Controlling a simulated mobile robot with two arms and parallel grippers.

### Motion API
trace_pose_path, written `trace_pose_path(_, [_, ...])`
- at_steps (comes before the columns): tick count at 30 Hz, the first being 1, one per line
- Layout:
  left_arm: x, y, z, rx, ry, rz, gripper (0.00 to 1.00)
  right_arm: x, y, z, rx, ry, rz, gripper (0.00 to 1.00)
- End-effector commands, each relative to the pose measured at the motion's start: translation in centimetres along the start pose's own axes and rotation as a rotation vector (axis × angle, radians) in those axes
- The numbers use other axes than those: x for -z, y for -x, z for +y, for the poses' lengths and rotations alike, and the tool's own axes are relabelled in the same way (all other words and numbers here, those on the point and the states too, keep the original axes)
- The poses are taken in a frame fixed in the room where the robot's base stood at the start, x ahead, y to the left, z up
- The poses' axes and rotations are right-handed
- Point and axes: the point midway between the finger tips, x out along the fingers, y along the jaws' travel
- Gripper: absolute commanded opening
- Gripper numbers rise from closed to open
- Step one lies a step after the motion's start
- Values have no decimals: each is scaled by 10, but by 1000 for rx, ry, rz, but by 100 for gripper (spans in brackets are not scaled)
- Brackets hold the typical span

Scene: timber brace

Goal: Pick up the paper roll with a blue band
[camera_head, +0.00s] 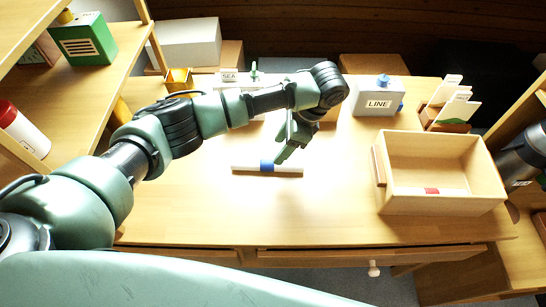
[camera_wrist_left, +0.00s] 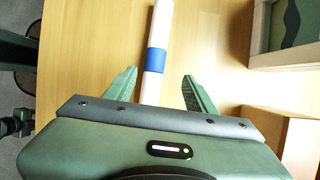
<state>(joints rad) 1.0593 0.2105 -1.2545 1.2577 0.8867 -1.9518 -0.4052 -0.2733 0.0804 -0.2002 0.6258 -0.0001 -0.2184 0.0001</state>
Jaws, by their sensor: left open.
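The white paper roll with a blue band (camera_head: 246,168) lies flat on the wooden table, left to right in the head view. In the left wrist view the roll (camera_wrist_left: 161,22) runs up the picture, with its blue band (camera_wrist_left: 156,60) just beyond my fingertips. My left gripper (camera_head: 280,158) is above the roll near the band. It is open in the left wrist view (camera_wrist_left: 161,75), with one finger on each side of the roll's line and nothing held. The roll's near end is hidden by the gripper body. My right gripper is not in view.
A wooden box (camera_head: 440,205) with a red-banded item (camera_head: 431,191) inside stands on the right of the table (camera_head: 330,220). A grey LINE box (camera_head: 379,97) and a card holder (camera_head: 445,120) stand at the back. The table front around the roll is clear.

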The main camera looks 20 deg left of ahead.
Motion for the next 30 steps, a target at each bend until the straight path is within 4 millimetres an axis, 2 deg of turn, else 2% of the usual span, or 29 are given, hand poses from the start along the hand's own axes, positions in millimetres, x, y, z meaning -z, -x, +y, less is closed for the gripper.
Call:
trace_pose_path(2, [-1, -6, -1, -1, 0, -5, 55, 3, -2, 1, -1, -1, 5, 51])
trace_pose_path(4, [-1, -12, -1, -1, 0, -5, 55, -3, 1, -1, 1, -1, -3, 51])
trace_pose_path(9, [-2, -30, 0, -2, 1, -5, 55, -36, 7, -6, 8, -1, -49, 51])
trace_pose_path(12, [-3, -44, 1, -1, 0, -5, 55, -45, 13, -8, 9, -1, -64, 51])
trace_pose_path(15, [-3, -60, 2, -2, 1, -5, 55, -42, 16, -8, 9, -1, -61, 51])
trace_pose_path(18, [-2, -72, 2, -1, 0, -4, 55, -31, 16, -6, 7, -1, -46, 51])
trace_pose_path(22, [-1, -78, 2, 1, 1, -2, 55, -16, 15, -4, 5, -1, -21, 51])
trace_pose_path(27, [-1, -78, 2, 1, 0, -2, 55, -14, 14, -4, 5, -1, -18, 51])
trace_pose_path(28, [-1, -78, 2, 1, 0, -2, 50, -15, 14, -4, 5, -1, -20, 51])
trace_pose_path(30, [-1, -78, 2, 1, 0, -2, 30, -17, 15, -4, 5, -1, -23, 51])
